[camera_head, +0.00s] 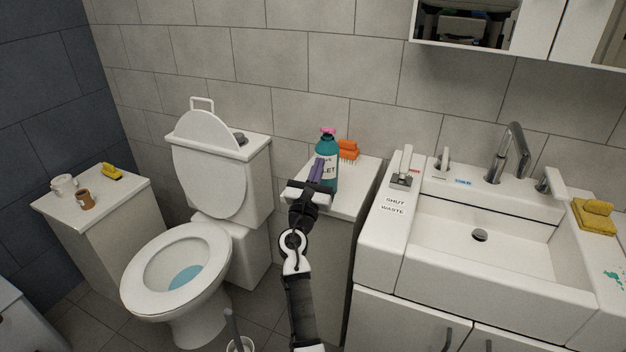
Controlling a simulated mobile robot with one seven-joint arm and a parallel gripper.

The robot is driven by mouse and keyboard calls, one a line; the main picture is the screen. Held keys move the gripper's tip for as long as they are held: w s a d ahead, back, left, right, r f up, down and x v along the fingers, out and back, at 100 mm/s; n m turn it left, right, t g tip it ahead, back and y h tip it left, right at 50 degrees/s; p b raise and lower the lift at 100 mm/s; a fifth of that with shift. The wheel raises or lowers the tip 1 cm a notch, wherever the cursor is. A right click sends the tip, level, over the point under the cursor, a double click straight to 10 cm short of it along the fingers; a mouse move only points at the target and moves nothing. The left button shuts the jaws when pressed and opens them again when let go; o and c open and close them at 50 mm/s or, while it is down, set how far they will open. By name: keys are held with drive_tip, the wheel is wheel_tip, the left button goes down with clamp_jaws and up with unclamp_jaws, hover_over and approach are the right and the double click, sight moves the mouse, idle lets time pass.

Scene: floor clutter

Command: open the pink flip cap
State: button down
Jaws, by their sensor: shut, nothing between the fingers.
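A teal bottle (327,150) with a label stands upright on the narrow white cabinet between the toilet and the sink. Its pink flip cap (328,131) is at the top; the cap is too small to tell whether it is open or shut. My gripper (317,168) is shut and empty, directly in front of the bottle and below the cap. My gripper and wrist hide part of the bottle's left side and lower body. I cannot tell whether the fingers touch the bottle.
An orange brush (348,150) lies right behind the bottle. A mirror cabinet (480,22) hangs above.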

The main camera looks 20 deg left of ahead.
sight(322, 144)
drive_tip(key=w+r+p, duration=0.1)
drive_tip(key=w+r, duration=0.2)
drive_tip(key=shift+w+a+r+p, duration=0.1)
drive_tip(key=shift+a+r+p, duration=0.05)
drive_tip(key=shift+r+p, duration=0.15)
drive_tip(key=shift+w+r+p, duration=0.3)
drive_tip(key=shift+r+p, duration=0.1)
drive_tip(key=shift+r, duration=0.25)
